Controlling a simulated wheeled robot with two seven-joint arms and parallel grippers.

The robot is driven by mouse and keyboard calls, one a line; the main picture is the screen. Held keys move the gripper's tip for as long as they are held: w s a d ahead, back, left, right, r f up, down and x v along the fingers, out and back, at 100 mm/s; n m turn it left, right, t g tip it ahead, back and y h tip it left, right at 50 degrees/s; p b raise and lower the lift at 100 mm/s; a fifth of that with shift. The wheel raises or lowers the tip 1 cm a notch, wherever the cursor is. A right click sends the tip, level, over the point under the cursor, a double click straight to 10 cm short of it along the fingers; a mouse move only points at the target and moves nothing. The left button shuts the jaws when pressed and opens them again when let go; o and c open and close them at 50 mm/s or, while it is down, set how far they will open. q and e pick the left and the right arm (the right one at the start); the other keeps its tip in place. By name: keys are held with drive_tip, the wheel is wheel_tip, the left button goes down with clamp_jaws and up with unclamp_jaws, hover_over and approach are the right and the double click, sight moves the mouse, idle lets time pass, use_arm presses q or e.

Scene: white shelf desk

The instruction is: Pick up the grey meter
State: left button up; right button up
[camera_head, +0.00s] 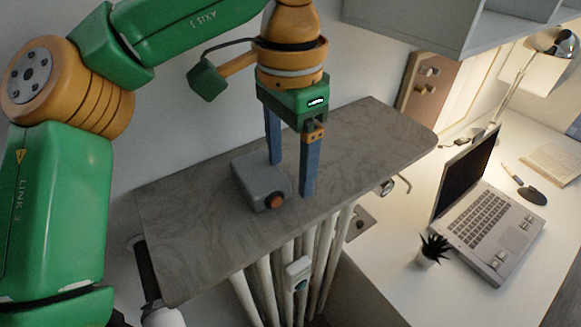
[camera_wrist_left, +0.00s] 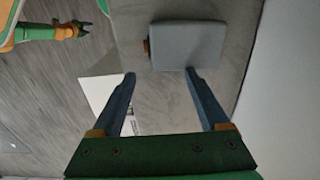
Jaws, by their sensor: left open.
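The grey meter (camera_head: 260,182) is a small grey box with an orange-brown knob at one corner. It lies on the grey shelf board (camera_head: 375,140) in the head view. My left gripper (camera_head: 289,180) points down at the board beside the meter, its two blue fingers apart. In the left wrist view the meter (camera_wrist_left: 188,45) lies beyond the tips of the open fingers (camera_wrist_left: 160,76), shifted toward the right finger. Nothing is between the fingers. My right gripper (camera_wrist_left: 78,29) shows small at the top left of the wrist view; its jaw state is too small to tell.
A white radiator (camera_head: 275,285) stands under the board. To the right a white desk (camera_head: 385,275) holds an open laptop (camera_head: 480,215), a small potted plant (camera_head: 432,249), a dark mouse (camera_head: 531,195) and a lamp. A wall shelf (camera_head: 440,25) hangs above. The right part of the board is clear.

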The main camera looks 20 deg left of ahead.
use_arm(q)
drive_tip(key=shift+w+a+f, duration=0.15)
drive_tip(key=shift+a+f, duration=0.2)
drive_tip(key=shift+f, duration=0.05)
drive_tip(key=c, duration=0.7)
clamp_jaws()
drive_tip(key=r, duration=0.2)
drive_tip(key=r+p, duration=0.1)
drive_tip(key=shift+w+r, duration=0.15)
drive_tip(key=shift+w, duration=0.1)
drive_tip(key=s+d+r+p, duration=0.4)
drive_tip(key=s+d+r, duration=0.5)
drive_tip(key=r, duration=0.1)
drive_tip(key=shift+s+d+p, duration=0.35)
drive_tip(key=shift+d, duration=0.05)
drive_tip(key=o, duration=0.8)
unclamp_jaws()
